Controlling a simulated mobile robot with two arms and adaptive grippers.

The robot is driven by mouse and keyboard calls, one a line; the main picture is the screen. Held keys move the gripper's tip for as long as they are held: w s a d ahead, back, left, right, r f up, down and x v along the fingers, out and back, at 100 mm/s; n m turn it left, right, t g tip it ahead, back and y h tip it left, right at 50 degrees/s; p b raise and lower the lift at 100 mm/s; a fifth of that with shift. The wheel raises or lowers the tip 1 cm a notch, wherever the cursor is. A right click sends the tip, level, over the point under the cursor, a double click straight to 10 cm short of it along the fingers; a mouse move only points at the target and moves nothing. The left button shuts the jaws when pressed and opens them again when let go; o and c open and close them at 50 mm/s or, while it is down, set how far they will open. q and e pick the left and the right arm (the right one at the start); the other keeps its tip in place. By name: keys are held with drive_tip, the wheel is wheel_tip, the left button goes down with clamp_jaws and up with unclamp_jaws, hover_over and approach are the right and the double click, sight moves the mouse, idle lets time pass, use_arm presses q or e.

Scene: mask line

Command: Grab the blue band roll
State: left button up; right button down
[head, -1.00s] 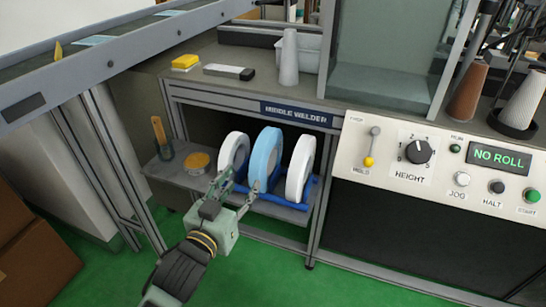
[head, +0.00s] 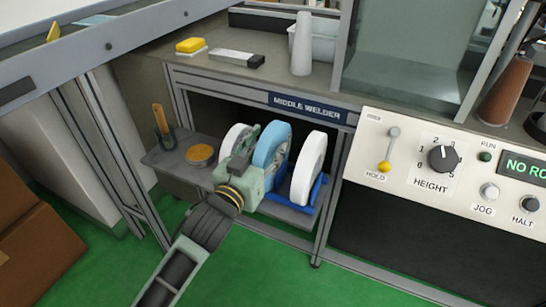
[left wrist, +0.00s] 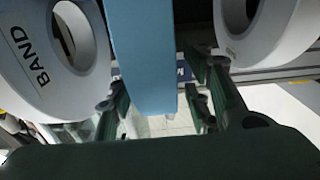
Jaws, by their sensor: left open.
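The blue band roll (head: 271,146) stands upright on the lower shelf of the middle welder, between two white rolls. My left gripper (head: 254,152) is at the front of the blue roll; its fingertips are partly hidden in the head view. In the left wrist view the blue roll (left wrist: 143,60) lies between the open fingers (left wrist: 160,100), one on each side. I cannot tell whether either finger touches it. My right gripper is not in view.
A white roll (head: 309,168) stands close on the right and another white roll (head: 232,141) on the left. The left one also shows in the left wrist view, marked BAND (left wrist: 30,60). A yellow-orange tin (head: 200,154) sits left on the shelf (head: 165,160).

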use_arm(q)
drive_tip(key=x, duration=0.3)
drive_tip(key=shift+w+d, duration=0.1)
clamp_jaws()
idle(0.4)
